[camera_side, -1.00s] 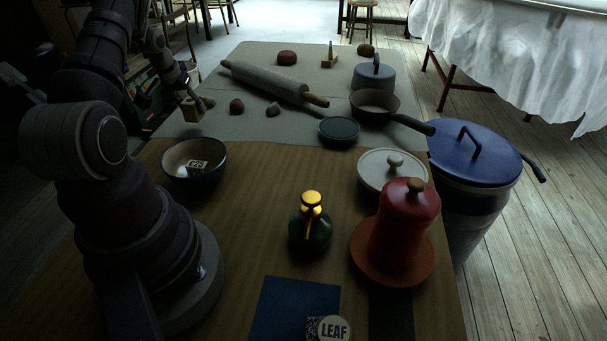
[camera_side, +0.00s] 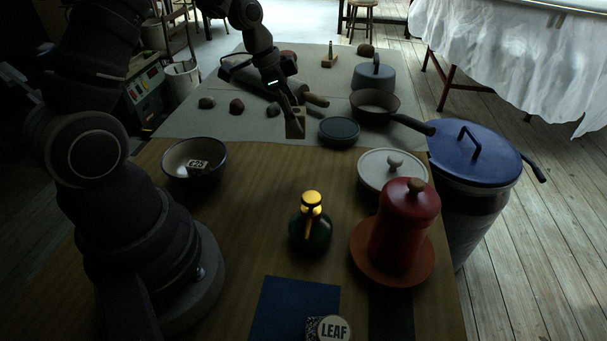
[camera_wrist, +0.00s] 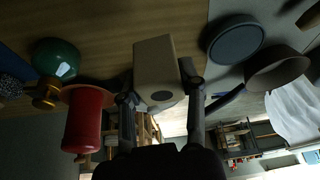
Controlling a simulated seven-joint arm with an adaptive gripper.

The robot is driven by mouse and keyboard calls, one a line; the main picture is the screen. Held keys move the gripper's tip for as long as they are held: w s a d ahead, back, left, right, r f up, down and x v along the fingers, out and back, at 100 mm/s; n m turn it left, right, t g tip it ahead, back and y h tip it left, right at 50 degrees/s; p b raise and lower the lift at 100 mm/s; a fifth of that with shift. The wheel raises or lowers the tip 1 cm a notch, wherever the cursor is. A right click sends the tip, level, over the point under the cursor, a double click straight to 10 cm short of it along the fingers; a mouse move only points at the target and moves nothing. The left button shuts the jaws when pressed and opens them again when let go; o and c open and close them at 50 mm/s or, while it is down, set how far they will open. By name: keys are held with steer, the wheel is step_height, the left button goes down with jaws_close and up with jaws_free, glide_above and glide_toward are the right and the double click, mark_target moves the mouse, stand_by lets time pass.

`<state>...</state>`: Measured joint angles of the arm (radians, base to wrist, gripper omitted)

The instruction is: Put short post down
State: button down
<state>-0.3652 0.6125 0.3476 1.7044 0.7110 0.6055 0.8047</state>
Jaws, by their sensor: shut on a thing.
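I cannot tell whether the post's lower end touches the surface.
The rolling pin (camera_side: 245,77) lies behind, partly hidden by my arm. A bowl (camera_side: 194,172) stands left, and a green bottle (camera_side: 310,234) in front. Bare wood lies between them.

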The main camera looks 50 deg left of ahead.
steer(key=shift+m, duration=0.8)
steer(key=d+f, duration=0.1)
steer(key=f, duration=0.4)
steer(key=d+f, duration=0.1)
steer(key=f, duration=0.2)
steer(key=shift+d, duration=0.3)
steer(key=shift+s+f, duration=0.1)
steer(key=c, duration=0.6)
jaws_free()
steer(key=shift+c, duration=0.2)
